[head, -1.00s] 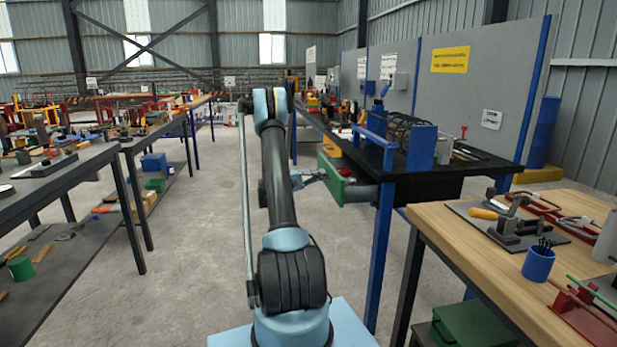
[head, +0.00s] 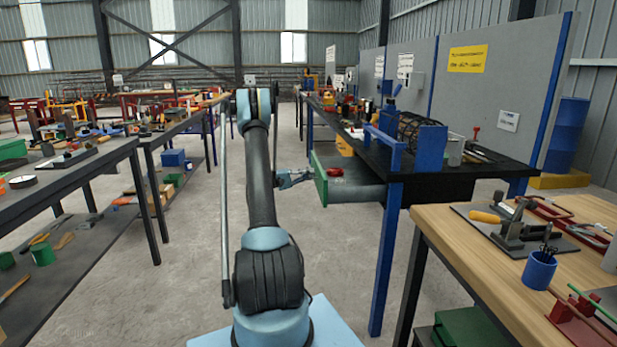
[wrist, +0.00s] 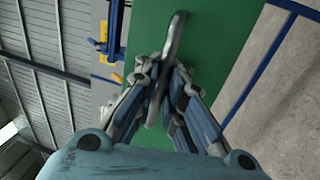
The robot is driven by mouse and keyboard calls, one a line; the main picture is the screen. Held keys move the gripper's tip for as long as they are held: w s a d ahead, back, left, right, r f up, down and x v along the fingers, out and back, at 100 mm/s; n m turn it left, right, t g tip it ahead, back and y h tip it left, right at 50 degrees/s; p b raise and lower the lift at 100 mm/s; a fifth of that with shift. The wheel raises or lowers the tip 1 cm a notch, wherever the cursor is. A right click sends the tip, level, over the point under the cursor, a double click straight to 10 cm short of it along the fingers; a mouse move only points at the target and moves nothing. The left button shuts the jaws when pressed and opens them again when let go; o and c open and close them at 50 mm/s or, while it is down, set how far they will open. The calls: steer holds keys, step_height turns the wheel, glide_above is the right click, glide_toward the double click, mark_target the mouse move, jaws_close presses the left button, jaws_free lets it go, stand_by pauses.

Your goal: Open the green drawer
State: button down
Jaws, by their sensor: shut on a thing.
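The green drawer (head: 319,182) stands pulled out from under the black-topped bench, on its left side. Its inside shows behind the green front, with a red item (head: 335,172) in it. My gripper (head: 306,177) is at the outer face of the green front in the head view. In the wrist view, the green drawer front (wrist: 218,50) fills the middle, with a grey bar handle (wrist: 176,38) across it. My gripper (wrist: 162,78) is shut on the handle, with a finger on each side. The handle is hidden in the head view.
The black bench (head: 440,170) carries a blue vise-like frame (head: 400,145), and its blue leg (head: 387,260) stands near the drawer. A wooden table (head: 470,270) with tools is at right. Dark benches (head: 60,180) line the left. The floor aisle (head: 205,240) between is clear.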

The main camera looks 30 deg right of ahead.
steer(key=c, duration=2)
jaws_free()
steer(key=shift+s+f, duration=0.15)
steer(key=shift+f, duration=0.1)
steer(key=shift+d, duration=0.1)
steer(key=shift+r, duration=0.1)
steer(key=v, duration=1.2)
